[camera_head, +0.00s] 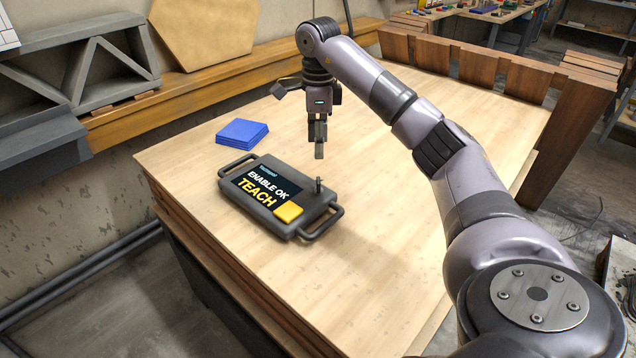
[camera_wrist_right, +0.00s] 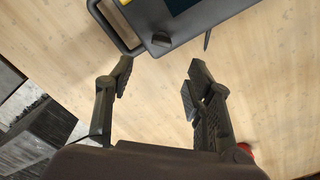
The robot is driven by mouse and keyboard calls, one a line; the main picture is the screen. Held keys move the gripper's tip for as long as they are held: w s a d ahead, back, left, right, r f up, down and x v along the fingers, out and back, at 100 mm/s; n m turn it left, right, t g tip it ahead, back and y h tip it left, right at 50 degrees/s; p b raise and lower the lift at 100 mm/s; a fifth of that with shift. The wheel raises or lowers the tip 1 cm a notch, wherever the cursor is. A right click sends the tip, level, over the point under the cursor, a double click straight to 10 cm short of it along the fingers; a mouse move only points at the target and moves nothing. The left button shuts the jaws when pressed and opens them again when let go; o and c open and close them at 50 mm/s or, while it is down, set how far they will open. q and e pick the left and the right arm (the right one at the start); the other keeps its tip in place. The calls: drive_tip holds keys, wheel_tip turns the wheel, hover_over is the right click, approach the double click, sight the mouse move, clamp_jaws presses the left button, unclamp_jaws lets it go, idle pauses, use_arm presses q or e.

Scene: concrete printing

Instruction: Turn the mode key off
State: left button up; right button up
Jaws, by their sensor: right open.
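The teach pendant (camera_head: 253,214) lies flat on the wooden table, and its screen (camera_head: 265,186) reads "ENABLE OK" and "TEACH". The mode key (camera_head: 319,185) is a small dark piece standing up near the pendant's far right corner. My left gripper is not in view.
A blue stack (camera_head: 242,133) lies behind the pendant. Wooden blocks (camera_head: 470,68) line the table's far edge. The tabletop right of the pendant is clear.

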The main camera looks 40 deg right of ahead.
sight(318, 179)
wheel_tip(318, 179, down, 11)
drive_tip(key=shift+w+d+f+p, duration=0.1)
drive_tip(key=shift+w+d+p, duration=0.05)
drive_tip(key=shift+p, duration=0.65)
drive_tip(key=shift+f, duration=0.35)
clamp_jaws()
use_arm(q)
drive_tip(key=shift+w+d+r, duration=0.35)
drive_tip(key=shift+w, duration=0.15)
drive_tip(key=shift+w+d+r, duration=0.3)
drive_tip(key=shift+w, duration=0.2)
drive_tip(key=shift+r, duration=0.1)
use_arm(e)
drive_tip(key=shift+r+m, duration=0.1)
drive_tip(key=shift+m, duration=0.3)
drive_tip(key=m+p, duration=0.1)
drive_tip(key=m, duration=0.2)
drive_tip(key=shift+m, duration=0.3)
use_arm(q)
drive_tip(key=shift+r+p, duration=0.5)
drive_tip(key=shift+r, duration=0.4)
use_arm(e)
drive_tip(key=shift+m, duration=2.2)
